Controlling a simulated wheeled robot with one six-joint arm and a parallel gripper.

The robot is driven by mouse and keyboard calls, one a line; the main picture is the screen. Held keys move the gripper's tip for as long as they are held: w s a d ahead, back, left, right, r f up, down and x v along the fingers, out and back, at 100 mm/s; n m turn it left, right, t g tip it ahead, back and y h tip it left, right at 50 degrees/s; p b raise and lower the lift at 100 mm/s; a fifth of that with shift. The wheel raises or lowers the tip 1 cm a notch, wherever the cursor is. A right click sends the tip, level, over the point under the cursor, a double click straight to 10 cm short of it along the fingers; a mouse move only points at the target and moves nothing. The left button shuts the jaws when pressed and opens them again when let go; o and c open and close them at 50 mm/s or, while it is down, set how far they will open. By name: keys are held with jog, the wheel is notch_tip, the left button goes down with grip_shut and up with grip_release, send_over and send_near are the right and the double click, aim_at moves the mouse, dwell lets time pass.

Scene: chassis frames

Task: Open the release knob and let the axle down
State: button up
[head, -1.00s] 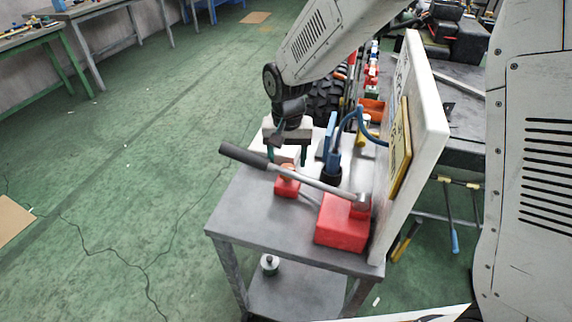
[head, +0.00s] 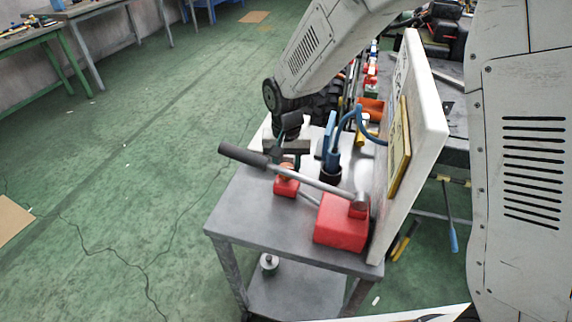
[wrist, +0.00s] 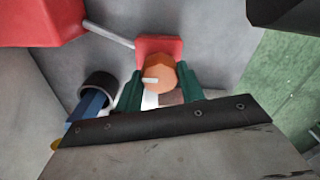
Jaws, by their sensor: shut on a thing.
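The release knob (wrist: 160,77) is orange with a pale pointer mark and sits on a small red block (wrist: 150,44). In the head view the knob (head: 285,171) is partly hidden behind the grey lever (head: 315,182) with its black handle. My gripper (wrist: 159,85) has its green fingers on either side of the knob and is shut on it. In the head view my gripper is low over the cart, partly hidden by the lever. A thin rod joins the knob block to the larger red pump block (head: 341,224). The axle is not clearly seen.
The grey cart top (head: 240,213) carries a black cup (head: 331,173) with blue-handled tools. A white upright panel (head: 428,110) stands along the cart's right side. The lever crosses close to my gripper. Green floor (head: 120,200) is open to the left.

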aim_at(287, 167)
jog(key=shift+n, duration=0.3)
jog(key=n, duration=0.5)
jog(key=shift+n, duration=0.4)
jog(key=n, duration=0.5)
jog(key=o, duration=1)
jog(key=shift+c, duration=0.2)
notch_tip(287, 167, up, 8)
jog(key=shift+f, duration=0.1)
